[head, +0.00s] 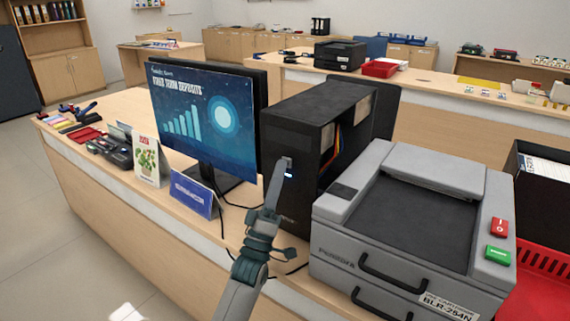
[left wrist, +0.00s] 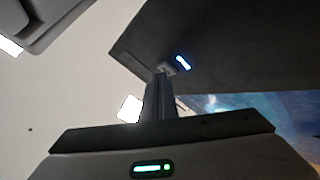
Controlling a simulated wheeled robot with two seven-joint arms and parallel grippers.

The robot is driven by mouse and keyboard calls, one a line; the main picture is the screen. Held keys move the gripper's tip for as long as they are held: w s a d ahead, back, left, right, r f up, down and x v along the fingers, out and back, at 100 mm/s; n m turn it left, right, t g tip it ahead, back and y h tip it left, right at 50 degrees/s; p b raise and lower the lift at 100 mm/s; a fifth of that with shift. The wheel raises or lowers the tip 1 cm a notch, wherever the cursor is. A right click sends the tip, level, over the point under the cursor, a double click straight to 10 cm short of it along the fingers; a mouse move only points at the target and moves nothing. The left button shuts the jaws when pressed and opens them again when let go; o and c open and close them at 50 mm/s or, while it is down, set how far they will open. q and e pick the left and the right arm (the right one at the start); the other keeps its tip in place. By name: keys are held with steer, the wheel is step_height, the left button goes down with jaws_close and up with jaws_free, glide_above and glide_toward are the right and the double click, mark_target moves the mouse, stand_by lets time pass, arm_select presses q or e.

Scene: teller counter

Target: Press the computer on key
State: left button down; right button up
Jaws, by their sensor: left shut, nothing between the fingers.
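The computer is a black tower (head: 282,135) standing on the counter, right of the monitor (head: 203,115). The monitor's screen is lit with a bar chart. A small lit blue-white spot (head: 289,175) shows on the tower's front. It also shows as a bright blue strip (left wrist: 183,62) in the left wrist view. My left gripper (head: 285,163) is shut and empty, with its tips at the tower's front close beside the light. In the left wrist view the fingertips (left wrist: 166,69) overlap the dark tower face; whether they touch it I cannot tell. My right gripper is not in view.
A grey machine (head: 405,215) with red and green buttons stands close on the right. A blue sign (head: 194,194), a small plant-picture card (head: 147,160) and a card terminal (head: 112,150) stand on the left. Black cables (head: 225,240) lie on the counter near my arm.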

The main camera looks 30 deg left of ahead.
arm_select(q)
steer(key=shift+s, duration=0.1)
steer(key=shift+s+p, duration=0.3)
steer(key=shift+s, duration=0.45)
steer(key=shift+s+a, duration=0.1)
steer(key=s+p, duration=0.1)
steer(key=s, duration=0.3)
steer(key=shift+s+a+p, duration=0.15)
steer(key=shift+s+p, duration=0.2)
steer(key=shift+s, duration=0.05)
stand_by(0.8)
